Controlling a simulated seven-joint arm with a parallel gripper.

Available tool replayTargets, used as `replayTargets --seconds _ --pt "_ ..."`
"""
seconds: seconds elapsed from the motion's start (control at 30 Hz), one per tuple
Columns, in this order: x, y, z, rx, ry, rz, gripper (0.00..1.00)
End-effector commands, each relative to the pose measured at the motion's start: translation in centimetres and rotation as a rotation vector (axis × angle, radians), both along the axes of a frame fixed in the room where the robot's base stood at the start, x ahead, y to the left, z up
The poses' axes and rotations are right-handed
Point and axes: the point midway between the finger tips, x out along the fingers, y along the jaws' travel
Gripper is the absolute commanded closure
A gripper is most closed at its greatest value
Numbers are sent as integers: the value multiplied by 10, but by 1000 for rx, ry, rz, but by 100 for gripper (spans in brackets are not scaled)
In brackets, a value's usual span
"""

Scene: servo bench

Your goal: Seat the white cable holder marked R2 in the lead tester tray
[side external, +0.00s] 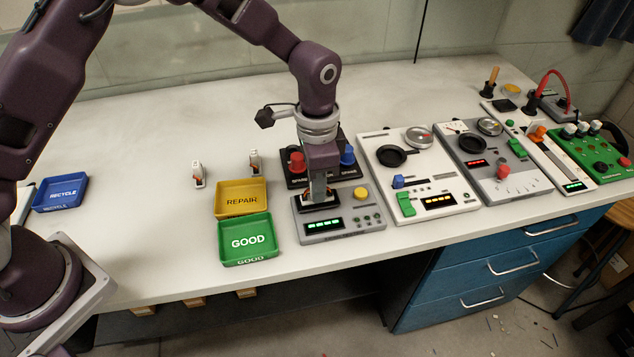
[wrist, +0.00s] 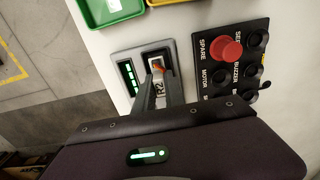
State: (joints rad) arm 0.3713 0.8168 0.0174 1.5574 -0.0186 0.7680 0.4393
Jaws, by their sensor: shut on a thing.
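My gripper (side external: 318,195) points down over the dark tray (side external: 305,208) of the grey lead tester (side external: 345,225). In the wrist view, my gripper (wrist: 161,88) is shut on the white cable holder marked R2 (wrist: 160,89), which has an orange part at its far end. That end overlaps the tray (wrist: 154,52) in the wrist view. The holder is mostly hidden by the fingers. I cannot tell whether it rests on the tray floor or hangs just above it. The tester's green display is lit.
Two other white holders (side external: 198,174) (side external: 254,162) stand on the bench to the left. The yellow REPAIR tray (side external: 241,212) and green GOOD tray (side external: 248,262) lie left of the tester. A black panel with red and blue knobs (side external: 295,162) stands close behind. A white instrument (side external: 405,215) stands right.

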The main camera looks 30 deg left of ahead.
Motion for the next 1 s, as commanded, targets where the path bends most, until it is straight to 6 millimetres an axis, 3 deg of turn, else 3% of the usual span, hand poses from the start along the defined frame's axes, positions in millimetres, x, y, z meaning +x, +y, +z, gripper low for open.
replayTargets --seconds 1.0 --pt "0 0 -6 -1 -1 0 100"
